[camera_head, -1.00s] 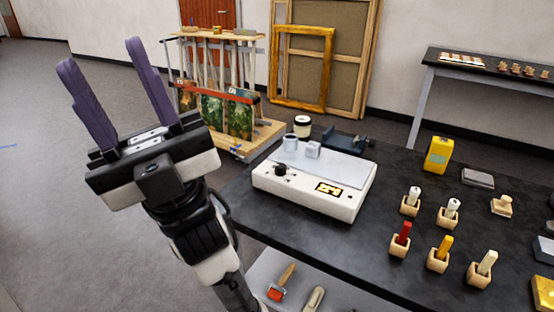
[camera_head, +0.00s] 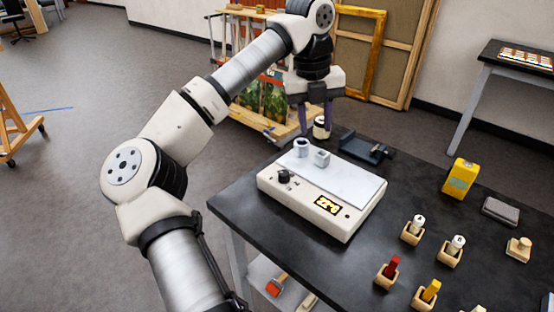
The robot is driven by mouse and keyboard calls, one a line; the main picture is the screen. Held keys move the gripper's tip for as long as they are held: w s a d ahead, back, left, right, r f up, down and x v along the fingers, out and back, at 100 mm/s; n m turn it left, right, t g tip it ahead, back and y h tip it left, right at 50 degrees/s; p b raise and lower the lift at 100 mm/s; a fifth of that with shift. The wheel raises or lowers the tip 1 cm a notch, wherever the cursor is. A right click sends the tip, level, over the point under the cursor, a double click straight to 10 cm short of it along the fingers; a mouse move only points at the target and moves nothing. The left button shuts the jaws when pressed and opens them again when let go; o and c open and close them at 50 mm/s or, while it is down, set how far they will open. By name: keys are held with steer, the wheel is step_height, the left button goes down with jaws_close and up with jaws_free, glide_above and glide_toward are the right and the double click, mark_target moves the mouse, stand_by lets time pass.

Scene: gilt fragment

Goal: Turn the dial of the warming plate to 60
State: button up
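The warming plate (camera_head: 318,203) is a white box with a grey top on the dark table. Its black dial (camera_head: 284,177) is on the left of the front panel. My gripper (camera_head: 316,120) points down beyond the plate's back left, apart from the dial. Its two purple fingers are spread, so it is open. A white jar with a dark lid (camera_head: 320,129) shows by the fingertips; I cannot tell whether it stands between them.
Two small grey-white pieces, a round cup (camera_head: 301,147) and a block (camera_head: 322,158), stand on the plate's back left. A dark blue tool (camera_head: 365,148) lies behind the plate.

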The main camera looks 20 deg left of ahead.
steer(key=n+g+y, duration=0.1)
steer(key=n+y, duration=0.1)
glide_above(284, 173)
step_height(284, 173, down, 14)
steer(key=shift+w+r+p, duration=0.1)
steer(key=shift+w+p, duration=0.05)
steer(key=shift+p, duration=1)
steer(key=c, duration=0.7)
